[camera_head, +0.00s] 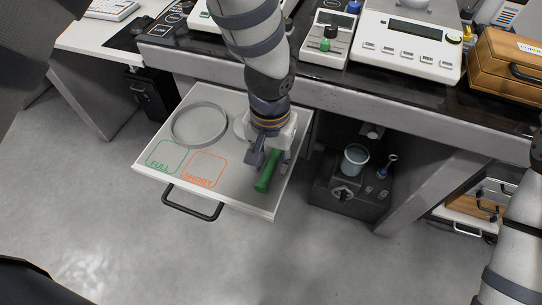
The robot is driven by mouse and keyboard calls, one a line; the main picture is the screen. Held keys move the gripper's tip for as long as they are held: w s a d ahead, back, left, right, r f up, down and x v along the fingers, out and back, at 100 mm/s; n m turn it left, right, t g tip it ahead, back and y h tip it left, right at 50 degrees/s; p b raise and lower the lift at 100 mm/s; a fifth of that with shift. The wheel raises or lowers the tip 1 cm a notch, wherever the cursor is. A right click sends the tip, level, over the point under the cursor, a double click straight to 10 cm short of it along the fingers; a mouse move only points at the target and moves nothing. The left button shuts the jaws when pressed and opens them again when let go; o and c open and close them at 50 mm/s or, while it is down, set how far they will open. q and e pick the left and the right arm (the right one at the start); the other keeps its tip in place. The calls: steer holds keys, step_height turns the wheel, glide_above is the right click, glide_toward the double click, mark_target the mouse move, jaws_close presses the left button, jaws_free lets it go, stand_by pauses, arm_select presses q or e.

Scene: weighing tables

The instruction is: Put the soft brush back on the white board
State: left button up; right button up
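The white board (223,198) is a pulled-out panel below the table edge, with a dark handle at its front. My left gripper (270,160) points down over its right part. A green handle, which I take for the soft brush (265,176), lies between the dark fingers, which appear closed on it. The handle is tilted, with its lower end toward the front of the board. The brush head is hidden by the gripper, and I cannot tell whether the brush touches the board. My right arm shows at the right edge; its gripper is not in view.
A grey ring (199,143) and the green FULL and orange SHORT outlines are on the board's left part. A dark box with a cup (354,159) stands below on the right. A scale (409,46) and a wooden case (505,62) stand on the table above.

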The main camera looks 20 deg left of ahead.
mark_target(270, 163)
arm_select(q)
step_height(270, 163, up, 13)
steer(key=p, duration=0.1)
steer(key=shift+f+p, duration=0.2)
steer(key=shift+p, duration=0.2)
arm_select(e)
steer(key=shift+w+r+t, duration=0.5)
steer(key=shift+w+r, duration=0.65)
steer(key=shift+w, duration=0.05)
arm_select(q)
steer(key=shift+s+f, duration=0.1)
